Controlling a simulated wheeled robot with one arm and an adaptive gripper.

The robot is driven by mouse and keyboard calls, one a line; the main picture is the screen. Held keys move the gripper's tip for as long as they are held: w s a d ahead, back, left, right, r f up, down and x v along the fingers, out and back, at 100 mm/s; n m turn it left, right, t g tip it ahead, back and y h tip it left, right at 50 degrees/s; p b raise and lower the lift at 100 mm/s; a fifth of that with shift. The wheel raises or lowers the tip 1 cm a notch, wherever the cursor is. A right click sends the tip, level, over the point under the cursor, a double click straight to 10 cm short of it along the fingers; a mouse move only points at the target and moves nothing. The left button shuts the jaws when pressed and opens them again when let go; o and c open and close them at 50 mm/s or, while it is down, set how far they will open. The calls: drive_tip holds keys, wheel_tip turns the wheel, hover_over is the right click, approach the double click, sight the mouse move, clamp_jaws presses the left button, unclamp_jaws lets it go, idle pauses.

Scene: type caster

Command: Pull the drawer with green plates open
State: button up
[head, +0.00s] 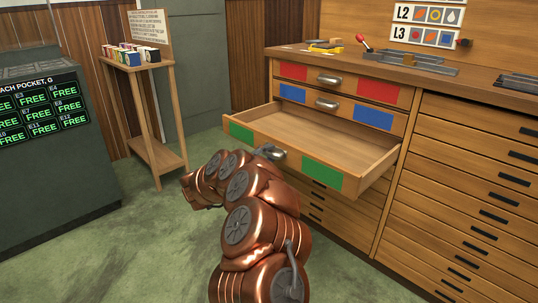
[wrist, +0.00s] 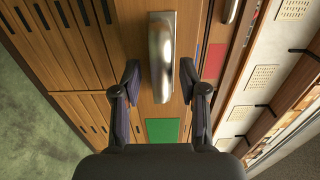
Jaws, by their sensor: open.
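The drawer with green plates (head: 241,132) stands well out from the wooden cabinet, and its empty inside shows in the head view. A second green plate (head: 322,175) is on the right of its front. Its metal handle (wrist: 161,55) lies between the spread fingers of my gripper (wrist: 160,80) in the wrist view, with gaps on both sides. A green plate (wrist: 162,131) shows below the handle there. In the head view my gripper (head: 268,152) is at the drawer front, partly hidden by my copper arm.
The drawers with red plates (head: 293,71) and blue plates (head: 292,93) above are shut. Trays and tools lie on the cabinet top. A wooden stand (head: 158,155) with small boxes is at the left, beside a dark machine (head: 60,175). Green floor (head: 150,240) is clear at the front left.

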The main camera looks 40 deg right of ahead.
drive_tip(key=a, duration=1.1)
drive_tip(key=shift+s, duration=0.35)
